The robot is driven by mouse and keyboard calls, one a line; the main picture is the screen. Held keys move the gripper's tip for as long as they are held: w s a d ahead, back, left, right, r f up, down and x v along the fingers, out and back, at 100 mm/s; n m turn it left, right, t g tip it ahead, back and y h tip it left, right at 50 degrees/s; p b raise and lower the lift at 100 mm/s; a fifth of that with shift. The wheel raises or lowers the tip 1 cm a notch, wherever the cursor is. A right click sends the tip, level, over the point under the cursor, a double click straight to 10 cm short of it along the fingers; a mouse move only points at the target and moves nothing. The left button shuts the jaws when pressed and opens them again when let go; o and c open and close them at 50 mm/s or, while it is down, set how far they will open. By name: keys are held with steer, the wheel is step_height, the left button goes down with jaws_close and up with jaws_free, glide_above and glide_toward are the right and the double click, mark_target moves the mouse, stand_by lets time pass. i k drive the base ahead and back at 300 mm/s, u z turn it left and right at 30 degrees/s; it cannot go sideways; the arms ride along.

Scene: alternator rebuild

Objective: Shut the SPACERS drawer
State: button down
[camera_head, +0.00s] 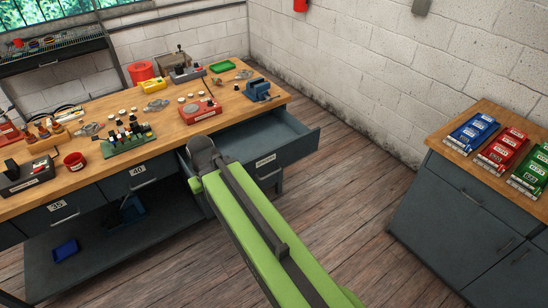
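A dark grey drawer (292,152) under the right end of the workbench stands pulled out, and its inside shows. It bears a white label and a handle on its front; the label is too small to read surely, but this is the only open drawer in view. I see nothing inside the visible part of it. My green arm reaches up from the bottom, and my gripper (203,152) is at the drawer's left side, overlapping it in the picture. My arm hides the drawer's left front corner. I cannot tell whether they touch. The fingers do not show clearly.
The wooden workbench (165,103) carries a blue vise (258,90), a red fixture (200,109), a green rack (128,138) and many small parts. Drawers 35 and 40 look shut. A grey cabinet (465,200) stands at right. Plank floor (350,190) between is clear.

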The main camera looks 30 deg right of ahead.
mark_target(264, 144)
steer(key=u, duration=0.15)
steer(key=i, duration=1)
steer(key=u, duration=0.05)
